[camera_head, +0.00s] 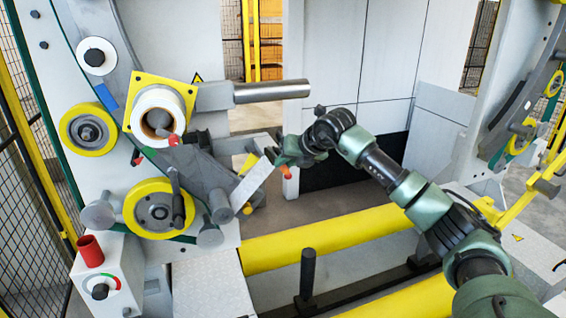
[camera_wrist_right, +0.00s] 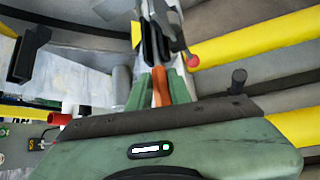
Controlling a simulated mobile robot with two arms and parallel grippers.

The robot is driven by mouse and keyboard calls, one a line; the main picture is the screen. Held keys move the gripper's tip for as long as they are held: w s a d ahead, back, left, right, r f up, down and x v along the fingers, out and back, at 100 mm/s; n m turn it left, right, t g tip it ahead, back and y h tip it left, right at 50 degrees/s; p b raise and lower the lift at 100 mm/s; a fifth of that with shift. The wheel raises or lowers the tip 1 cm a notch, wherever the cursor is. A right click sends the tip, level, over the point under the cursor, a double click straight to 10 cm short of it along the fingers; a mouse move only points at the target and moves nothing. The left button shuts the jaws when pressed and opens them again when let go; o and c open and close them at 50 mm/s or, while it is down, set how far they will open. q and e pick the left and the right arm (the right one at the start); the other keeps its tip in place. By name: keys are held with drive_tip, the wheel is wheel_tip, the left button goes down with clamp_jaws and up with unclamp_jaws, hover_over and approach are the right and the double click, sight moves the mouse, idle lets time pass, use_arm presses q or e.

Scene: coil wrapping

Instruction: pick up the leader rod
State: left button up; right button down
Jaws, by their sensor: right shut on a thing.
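My right gripper (camera_head: 281,157) reaches in from the right and is beside the machine's dark bracket, below the long metal shaft. In the right wrist view its two green fingers (camera_wrist_right: 160,90) are shut on an orange piece (camera_wrist_right: 160,84), which looks like the handle of the leader rod. In the head view a small orange end (camera_head: 288,173) shows just under the fingers. The rest of the rod is hidden or merges with dark and grey parts ahead of the fingers, so I cannot tell if it is clear of its support. My left gripper is not in view.
The metal shaft (camera_head: 272,91) juts out above my right gripper. A white roll (camera_head: 158,108) on a yellow plate and yellow wheels are at left. A pale flat plate (camera_head: 252,184) lies close to the gripper. Yellow beams (camera_head: 330,232) and a dark post (camera_head: 307,272) are below.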

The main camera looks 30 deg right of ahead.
wheel_tip(320, 180, up, 20)
drive_tip(key=b, duration=0.2)
drive_tip(key=shift+f, duration=0.15)
drive_tip(key=shift+a+f+b, duration=0.1)
drive_tip(key=shift+f+b, duration=5.2)
drive_tip(key=shift+f, duration=2.5)
drive_tip(key=shift+r+p, duration=0.1)
drive_tip(key=shift+p, duration=0.25)
drive_tip(key=shift+w+a+r+p, duration=0.1)
drive_tip(key=shift+w+a+p, duration=0.1)
drive_tip(key=shift+a, duration=0.6)
drive_tip(key=shift+w+a+p, duration=0.15)
drive_tip(key=shift+a, duration=0.7)
drive_tip(key=shift+w+a+r+p, duration=0.1)
drive_tip(key=shift+w+a+p, duration=0.1)
drive_tip(key=shift+a, duration=0.6)
drive_tip(key=shift+f, duration=0.1)
